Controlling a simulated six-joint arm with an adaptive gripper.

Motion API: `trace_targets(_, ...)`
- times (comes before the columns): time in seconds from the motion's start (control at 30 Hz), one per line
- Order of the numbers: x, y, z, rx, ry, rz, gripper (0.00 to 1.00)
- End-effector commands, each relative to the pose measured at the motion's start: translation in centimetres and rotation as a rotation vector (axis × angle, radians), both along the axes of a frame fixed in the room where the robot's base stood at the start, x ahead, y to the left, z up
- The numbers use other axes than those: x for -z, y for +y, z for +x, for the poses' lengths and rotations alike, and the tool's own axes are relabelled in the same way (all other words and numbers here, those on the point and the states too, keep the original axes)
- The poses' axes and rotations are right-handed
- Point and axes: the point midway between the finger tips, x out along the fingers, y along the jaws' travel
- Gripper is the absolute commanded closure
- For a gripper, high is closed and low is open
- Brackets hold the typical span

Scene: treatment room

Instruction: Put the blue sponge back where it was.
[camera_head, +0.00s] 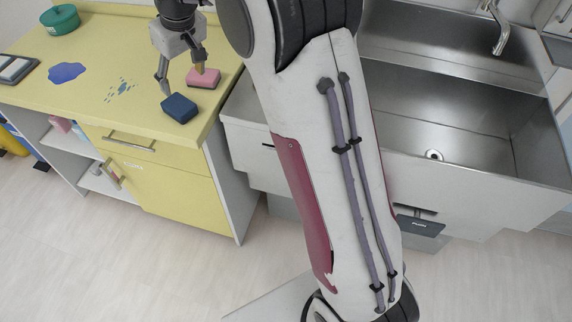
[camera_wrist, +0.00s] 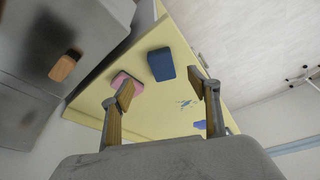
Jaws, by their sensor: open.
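The blue sponge (camera_head: 180,108) is a dark blue block lying flat on the yellow counter (camera_head: 50,98), near its front right edge. In the wrist view the blue sponge (camera_wrist: 160,65) shows between and beyond the fingers. My gripper (camera_head: 182,82) is open and empty above the counter, just behind the blue sponge in the head view. Its open fingers also show in the wrist view (camera_wrist: 166,92). A pink sponge (camera_head: 204,78) lies behind and right of the blue one, close to one finger. In the wrist view a fingertip partly covers the pink sponge (camera_wrist: 117,80).
A green round container (camera_head: 60,19) stands at the back left. The steel sink (camera_head: 460,120) is on the right, partly behind my arm.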

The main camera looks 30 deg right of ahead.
Motion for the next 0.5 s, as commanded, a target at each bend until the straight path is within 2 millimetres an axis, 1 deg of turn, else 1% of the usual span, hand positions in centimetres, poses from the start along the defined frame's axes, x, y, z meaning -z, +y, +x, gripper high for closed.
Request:
trace_targets(0.03,-1.0,-0.3,-1.0,0.008,-0.007,0.001,0.39)
trace_targets(0.2,-3.4,-1.0,-4.1,0.038,-0.023,0.003,0.39)
trace_targets(0.5,-6.7,-2.3,-10.0,0.089,-0.050,0.006,0.39)
